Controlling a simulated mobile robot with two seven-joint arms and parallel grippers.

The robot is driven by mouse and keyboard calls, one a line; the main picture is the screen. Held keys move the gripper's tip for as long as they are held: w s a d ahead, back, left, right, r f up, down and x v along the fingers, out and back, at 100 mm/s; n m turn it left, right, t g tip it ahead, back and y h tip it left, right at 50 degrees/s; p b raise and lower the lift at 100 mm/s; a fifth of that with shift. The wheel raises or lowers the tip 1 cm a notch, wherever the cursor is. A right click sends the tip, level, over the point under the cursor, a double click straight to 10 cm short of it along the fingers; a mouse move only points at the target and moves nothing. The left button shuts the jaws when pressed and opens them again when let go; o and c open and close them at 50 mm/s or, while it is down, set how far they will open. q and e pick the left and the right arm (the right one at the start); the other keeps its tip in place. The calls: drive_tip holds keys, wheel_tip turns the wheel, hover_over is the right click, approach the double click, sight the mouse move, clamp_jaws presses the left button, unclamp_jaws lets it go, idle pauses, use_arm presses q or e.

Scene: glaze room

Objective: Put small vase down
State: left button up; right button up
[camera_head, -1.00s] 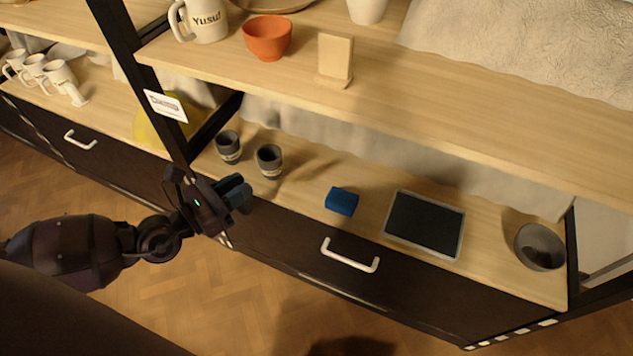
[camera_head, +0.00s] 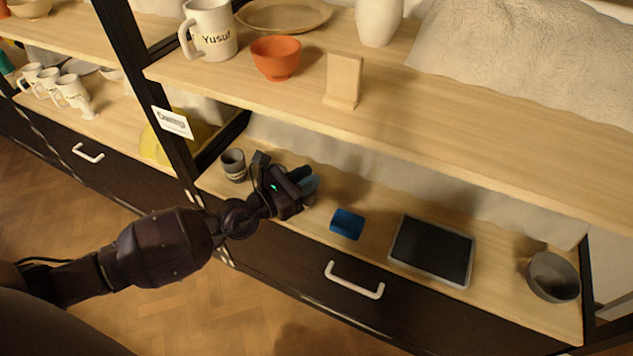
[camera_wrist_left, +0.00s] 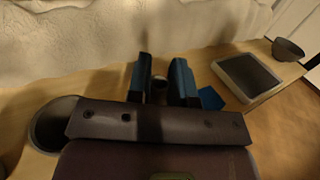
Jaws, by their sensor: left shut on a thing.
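My left gripper (camera_head: 306,184) is over the lower shelf board, left of the blue block. In the left wrist view its two blue fingers (camera_wrist_left: 162,83) are shut on a small greyish rounded thing, the small vase (camera_wrist_left: 158,88). Only a small part of the vase shows between the fingers, and the gripper hides it in the head view. I cannot tell whether it touches the board. A dark grey cup with a pale band (camera_head: 233,165) stands upright left of the gripper. My right gripper is not in view.
The blue block (camera_head: 347,223), a dark tablet-like panel (camera_head: 432,248) and a grey bowl (camera_head: 553,277) are on the lower board (camera_head: 500,238). The upper shelf (camera_head: 420,110) overhangs it and holds a mug, an orange bowl and a small wooden stand. A black post (camera_head: 150,95) stands left.

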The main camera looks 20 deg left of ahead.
use_arm(q)
drive_tip(key=f, duration=0.1)
drive_tip(key=w+f+b, duration=0.1)
drive_tip(key=w+d+f+b, duration=0.1)
drive_tip(key=f, duration=0.1)
drive_tip(key=shift+w+d, duration=0.1)
drive_tip(key=shift+r, duration=0.15)
drive_tip(key=o, duration=0.9)
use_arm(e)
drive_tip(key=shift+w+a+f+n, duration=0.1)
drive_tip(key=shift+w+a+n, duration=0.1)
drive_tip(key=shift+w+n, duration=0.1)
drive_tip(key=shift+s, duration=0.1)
use_arm(q)
drive_tip(key=v, duration=1.2)
